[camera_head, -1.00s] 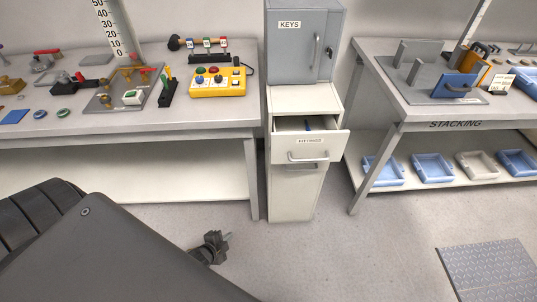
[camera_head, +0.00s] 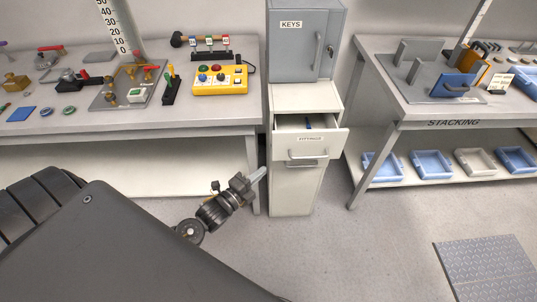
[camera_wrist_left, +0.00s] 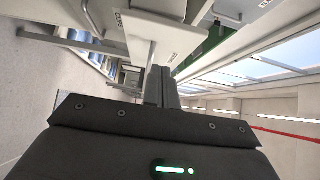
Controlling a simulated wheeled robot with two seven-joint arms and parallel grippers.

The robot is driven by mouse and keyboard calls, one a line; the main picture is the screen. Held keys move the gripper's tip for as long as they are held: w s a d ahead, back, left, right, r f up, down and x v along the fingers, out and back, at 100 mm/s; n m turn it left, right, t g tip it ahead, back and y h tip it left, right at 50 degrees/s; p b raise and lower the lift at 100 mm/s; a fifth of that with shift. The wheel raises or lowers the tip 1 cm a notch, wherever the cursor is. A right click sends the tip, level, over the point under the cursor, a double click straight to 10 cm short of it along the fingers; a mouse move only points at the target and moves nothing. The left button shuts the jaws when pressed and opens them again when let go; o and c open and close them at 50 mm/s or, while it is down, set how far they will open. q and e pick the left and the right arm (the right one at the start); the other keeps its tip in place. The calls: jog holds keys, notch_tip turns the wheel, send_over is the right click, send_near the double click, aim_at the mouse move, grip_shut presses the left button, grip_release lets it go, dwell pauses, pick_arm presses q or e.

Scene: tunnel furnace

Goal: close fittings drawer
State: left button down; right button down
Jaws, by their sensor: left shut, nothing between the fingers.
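The fittings drawer (camera_head: 297,151) is pulled out of the white cabinet (camera_head: 292,197), and a blue item shows inside it. Its label reads FITTINGS, and a bar handle (camera_head: 308,155) runs across its front. My left gripper (camera_head: 260,174) is shut and empty, to the left of the drawer and a little lower, apart from it in the picture. In the left wrist view the shut fingers (camera_wrist_left: 161,88) point toward white cabinet fronts with bar handles. My right gripper is not in view.
A grey KEYS cabinet (camera_head: 304,42) stands on top of the white cabinet. The left bench (camera_head: 150,118) carries tools and a yellow button box (camera_head: 220,80). The STACKING bench (camera_head: 400,110) is at right, with several trays below.

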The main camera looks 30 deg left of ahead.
pick_arm(q)
send_near(277, 149)
jog(key=w+d, duration=0.3)
jog(key=shift+w+a+r+p, duration=0.1)
jog(key=shift+w+a+p, duration=0.2)
jog(key=shift+w+a, duration=0.25)
jog(key=shift+w+a+p, duration=0.3)
jog(key=shift+w+a, duration=0.05)
jog(key=shift+w, duration=0.45)
